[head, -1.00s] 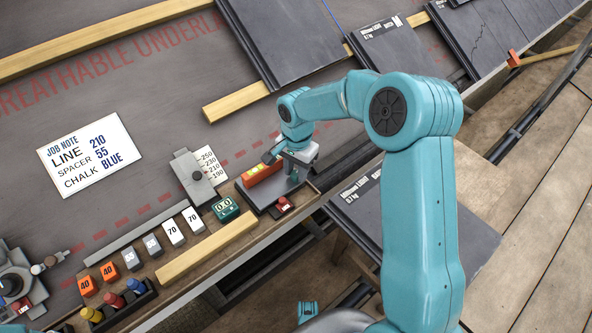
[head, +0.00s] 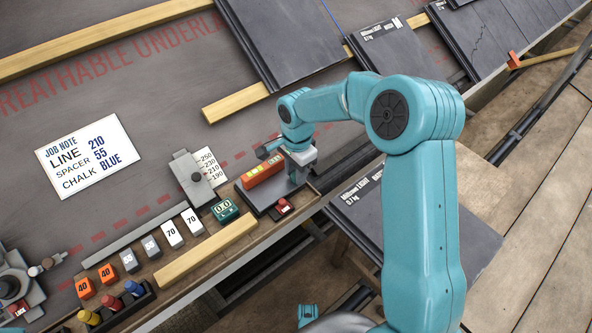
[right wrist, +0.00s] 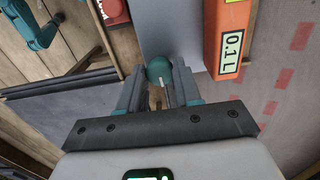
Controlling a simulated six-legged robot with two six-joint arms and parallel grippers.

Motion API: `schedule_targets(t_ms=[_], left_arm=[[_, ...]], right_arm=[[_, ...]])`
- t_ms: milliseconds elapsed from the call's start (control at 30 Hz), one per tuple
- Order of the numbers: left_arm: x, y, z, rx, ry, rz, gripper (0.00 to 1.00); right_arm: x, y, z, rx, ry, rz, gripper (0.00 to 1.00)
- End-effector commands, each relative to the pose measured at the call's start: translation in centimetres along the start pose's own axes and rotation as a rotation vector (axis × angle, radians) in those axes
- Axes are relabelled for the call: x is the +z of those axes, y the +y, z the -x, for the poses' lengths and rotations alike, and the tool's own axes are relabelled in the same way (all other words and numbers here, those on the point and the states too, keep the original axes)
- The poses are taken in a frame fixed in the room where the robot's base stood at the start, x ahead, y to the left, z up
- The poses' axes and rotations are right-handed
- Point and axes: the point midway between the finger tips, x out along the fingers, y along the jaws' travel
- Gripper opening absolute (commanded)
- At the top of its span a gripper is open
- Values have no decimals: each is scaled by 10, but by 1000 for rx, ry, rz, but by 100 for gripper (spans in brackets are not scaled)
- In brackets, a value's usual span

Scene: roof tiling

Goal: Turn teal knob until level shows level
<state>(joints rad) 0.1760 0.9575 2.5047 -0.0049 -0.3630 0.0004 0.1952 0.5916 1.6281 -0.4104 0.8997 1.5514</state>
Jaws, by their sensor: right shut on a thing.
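The orange level (head: 264,170) lies on a dark plate (head: 254,199) in the wooden tray, with yellow-green windows along its top. I cannot make out a bubble in them. The teal knob (right wrist: 159,69) shows in the right wrist view as a round green-teal cap with a pale mark, at the plate's edge. My right gripper (right wrist: 160,88) is shut on the knob, one finger on each side. In the head view the right gripper (head: 299,165) is at the plate's right end and hides the knob. My left gripper is not in view.
A red button block (head: 284,206) sits just in front of the plate. A teal display reading 0.0 (head: 225,210), numbered spacer blocks (head: 172,234) and a wooden strip (head: 207,250) lie to the left. A job note (head: 90,156) lies on the underlay.

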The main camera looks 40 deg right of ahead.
Motion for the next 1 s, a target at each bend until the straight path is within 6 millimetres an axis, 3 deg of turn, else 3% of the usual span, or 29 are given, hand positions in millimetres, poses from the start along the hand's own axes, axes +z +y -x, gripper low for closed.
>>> schedule_targets(t_ms=[67,100,167,467,567,1000], left_arm=[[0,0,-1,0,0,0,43],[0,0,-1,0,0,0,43],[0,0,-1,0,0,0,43],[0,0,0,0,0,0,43],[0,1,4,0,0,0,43],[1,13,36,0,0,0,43]], right_arm=[[0,2,-4,10,-2,1,3],[0,2,-4,10,-2,1,40],[0,2,-4,9,-2,1,59],[0,1,0,4,-1,1,59],[0,0,9,1,0,1,59],[1,0,119,0,0,1,59]])
